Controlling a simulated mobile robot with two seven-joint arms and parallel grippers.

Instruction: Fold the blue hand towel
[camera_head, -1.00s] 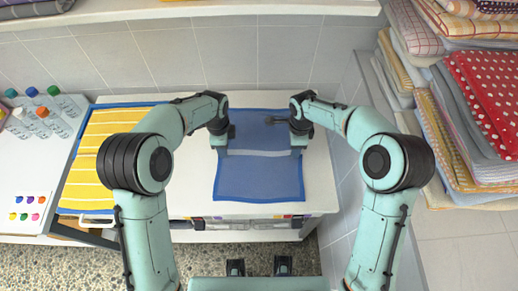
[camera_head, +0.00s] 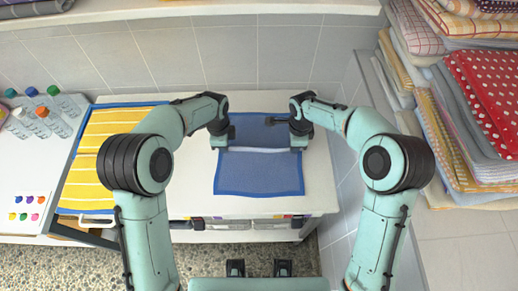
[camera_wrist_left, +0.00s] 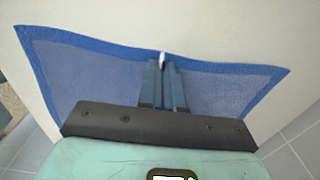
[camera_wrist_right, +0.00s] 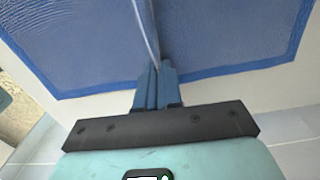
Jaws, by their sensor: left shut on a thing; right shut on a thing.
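The blue hand towel (camera_head: 258,177) lies on the white table top. A pale raised ridge crosses its middle from left to right, with blue cloth on both sides. My left gripper (camera_head: 221,146) is shut on the towel at the left end of this ridge. My right gripper (camera_head: 298,144) is shut on it at the right end. In the left wrist view, the fingers (camera_wrist_left: 163,84) pinch a small pale piece of cloth, with towel (camera_wrist_left: 90,62) on both sides. In the right wrist view, the ridge runs away from the fingers (camera_wrist_right: 155,85) across the towel (camera_wrist_right: 220,40).
A yellow striped cloth with a blue border (camera_head: 95,165) lies left of the towel. Several bottles (camera_head: 45,113) stand farther left. Stacked towels (camera_head: 480,100) fill the right side. White table (camera_head: 320,185) is bare around the blue towel, and a tiled wall stands behind.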

